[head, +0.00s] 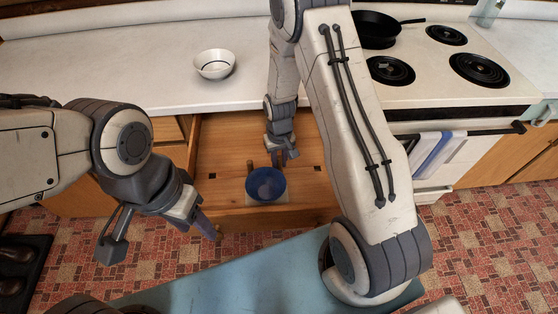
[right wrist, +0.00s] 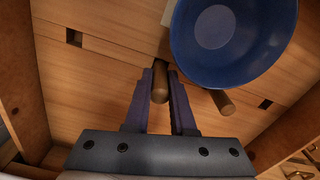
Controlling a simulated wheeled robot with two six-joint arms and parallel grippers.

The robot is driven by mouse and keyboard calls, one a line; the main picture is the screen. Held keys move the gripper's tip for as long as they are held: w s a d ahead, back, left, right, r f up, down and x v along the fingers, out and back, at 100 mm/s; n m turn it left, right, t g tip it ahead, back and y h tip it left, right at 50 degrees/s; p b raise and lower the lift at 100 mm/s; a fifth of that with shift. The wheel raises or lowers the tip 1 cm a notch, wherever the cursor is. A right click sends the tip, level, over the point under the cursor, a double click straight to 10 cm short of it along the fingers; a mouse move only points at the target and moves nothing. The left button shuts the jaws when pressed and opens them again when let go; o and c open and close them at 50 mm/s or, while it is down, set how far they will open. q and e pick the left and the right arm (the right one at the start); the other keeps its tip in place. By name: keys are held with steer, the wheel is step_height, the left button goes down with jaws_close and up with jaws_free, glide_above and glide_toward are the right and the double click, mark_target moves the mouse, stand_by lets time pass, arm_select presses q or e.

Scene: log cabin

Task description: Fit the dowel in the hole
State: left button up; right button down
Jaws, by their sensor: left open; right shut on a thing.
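My right gripper (head: 282,158) reaches down into an open wooden drawer (head: 225,140). In the right wrist view its fingers (right wrist: 163,95) are shut on a brown wooden dowel (right wrist: 159,88), whose rounded end faces the camera. A second dowel (right wrist: 223,102) shows beside it, partly under the blue bowl (right wrist: 215,45). Dark square holes show in the drawer floor, one at left (right wrist: 74,37) and one at right (right wrist: 265,103). I cannot tell whether the held dowel's far end is in a hole. My left gripper (head: 208,226) is open and empty near the drawer's front left corner.
The blue bowl (head: 265,184) sits at the drawer's front, close to the right gripper, with a pale piece beneath it. Drawer walls enclose the space. A white bowl (head: 214,64) stands on the counter (head: 110,70). A stove (head: 445,85) with a pan (head: 376,28) is at right.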

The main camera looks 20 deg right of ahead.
steer(key=shift+f+b, duration=0.45)
steer(key=shift+f, duration=0.25)
steer(key=c, duration=0.7)
jaws_free()
steer(key=shift+r, duration=0.1)
step_height(320, 180, up, 10)
steer(key=shift+r, duration=0.2)
